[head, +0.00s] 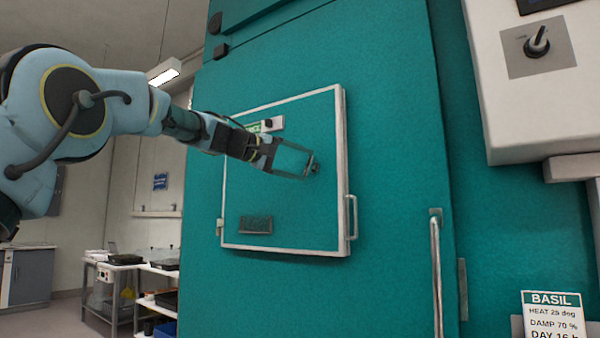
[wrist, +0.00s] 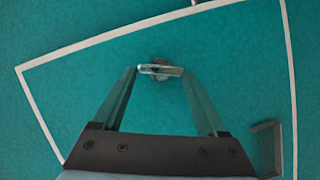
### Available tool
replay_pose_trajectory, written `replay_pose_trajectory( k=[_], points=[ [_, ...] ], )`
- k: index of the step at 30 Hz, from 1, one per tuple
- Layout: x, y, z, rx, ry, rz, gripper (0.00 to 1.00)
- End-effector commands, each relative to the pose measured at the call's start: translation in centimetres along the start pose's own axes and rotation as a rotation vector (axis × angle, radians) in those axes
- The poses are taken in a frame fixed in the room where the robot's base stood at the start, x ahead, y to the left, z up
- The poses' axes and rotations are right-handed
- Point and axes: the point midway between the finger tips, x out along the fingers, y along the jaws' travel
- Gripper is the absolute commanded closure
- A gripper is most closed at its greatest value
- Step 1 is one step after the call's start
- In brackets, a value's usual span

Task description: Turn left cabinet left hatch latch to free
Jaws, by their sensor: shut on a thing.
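The hatch (head: 285,215) is a teal square panel with a white frame, set in a teal cabinet door. Its latch (head: 316,169) is a small dark, metallic turn piece near the hatch's right side. In the wrist view the latch (wrist: 160,70) is a short bar on a round base, lying nearly crosswise in the picture. My gripper (head: 309,165) reaches in from the left, with its fingertips at the latch. In the wrist view my gripper (wrist: 159,72) has one fingertip at each end of the bar, shut on it. The fingers partly hide the latch in the head view.
A hatch handle (head: 352,218) stands out on the right frame edge, and a long door handle (head: 436,270) is further right. A control box (head: 540,80) with a knob hangs at upper right. A bench (head: 125,275) with trays stands at lower left.

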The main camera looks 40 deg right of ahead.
Motion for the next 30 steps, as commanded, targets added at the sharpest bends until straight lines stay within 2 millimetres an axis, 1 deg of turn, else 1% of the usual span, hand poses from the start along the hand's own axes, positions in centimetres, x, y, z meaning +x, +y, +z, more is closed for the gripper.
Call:
replay_pose_trajectory(
  k=[1,9,15,22,30],
  points=[
    [0.01,-0.63,0.05,-0.039,0.002,0.016,0.81],
    [0.06,-0.78,0.13,-0.223,0.0,0.092,0.81],
    [0.05,-0.79,0.11,-0.309,0.001,0.127,0.81],
    [0.06,-0.71,0.11,-0.357,0.001,0.147,0.81],
    [0.07,-0.65,0.11,-0.366,0.0,0.151,0.81]
  ],
)
